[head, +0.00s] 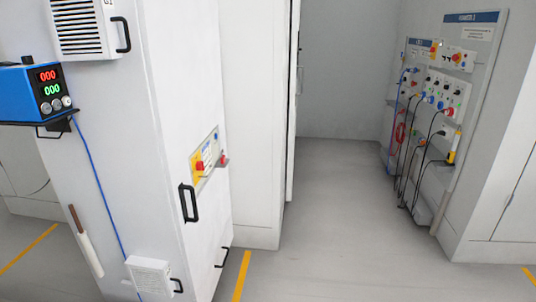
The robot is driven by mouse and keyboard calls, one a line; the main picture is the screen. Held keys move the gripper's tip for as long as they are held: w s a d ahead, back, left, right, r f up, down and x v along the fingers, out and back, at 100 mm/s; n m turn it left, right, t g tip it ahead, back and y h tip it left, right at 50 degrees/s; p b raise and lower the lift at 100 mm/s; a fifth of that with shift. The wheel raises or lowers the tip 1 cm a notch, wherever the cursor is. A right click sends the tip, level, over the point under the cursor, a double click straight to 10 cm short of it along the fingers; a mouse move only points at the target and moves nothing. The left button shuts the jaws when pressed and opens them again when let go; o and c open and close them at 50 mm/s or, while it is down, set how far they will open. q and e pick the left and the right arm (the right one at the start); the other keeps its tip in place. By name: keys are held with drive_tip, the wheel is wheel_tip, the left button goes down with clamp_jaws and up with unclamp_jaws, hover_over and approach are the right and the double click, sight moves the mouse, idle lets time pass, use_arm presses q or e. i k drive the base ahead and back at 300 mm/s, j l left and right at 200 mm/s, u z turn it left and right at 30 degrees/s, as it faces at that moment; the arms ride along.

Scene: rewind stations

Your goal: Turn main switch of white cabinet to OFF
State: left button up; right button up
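A tall white cabinet (182,95) stands left of the middle, in the head view. On its side is a small panel with a red rotary switch on a yellow plate (199,167), which looks like the main switch. Its position is too small to tell. A second red knob (223,161) sticks out at the panel's right edge. A black handle (188,203) is just below the panel. Neither of my grippers is in view.
A blue instrument (33,93) with displays sits on a shelf at the left, its blue cable hanging down the cabinet. A wall panel (485,50) with switches and cables is at the right. Grey floor (340,220) lies clear in the aisle between.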

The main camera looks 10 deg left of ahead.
sight(200, 165)
drive_tip(key=i+l+z, duration=0.1)
drive_tip(key=i, duration=0.5)
drive_tip(key=i+l+z, duration=0.1)
drive_tip(key=i+l, duration=0.15)
drive_tip(key=i, duration=0.3)
drive_tip(key=i+l+z, duration=0.15)
drive_tip(key=i, duration=0.45)
